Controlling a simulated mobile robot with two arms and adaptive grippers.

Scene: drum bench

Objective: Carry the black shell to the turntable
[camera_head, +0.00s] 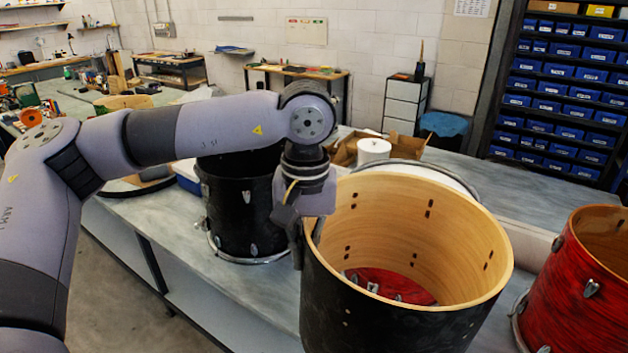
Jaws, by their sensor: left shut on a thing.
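The black shell (385,325) is a large open drum shell with a dark outside and a pale wooden inside, in the lower middle of the head view. My left gripper (309,240) comes down at its left rim and is shut on the shell wall. Its fingertips are partly hidden by the rim and the gripper body. The shell's lower end is cut off by the picture edge, so I cannot tell whether it touches anything. I cannot make out the turntable. My right gripper is not in view.
A black drum with metal lugs (245,212) stands on the grey bench (180,215) left of the shell. A red drum (580,290) stands close on the right. Red with lugs shows inside the shell. A white roll (373,150) and cardboard box (345,152) lie behind.

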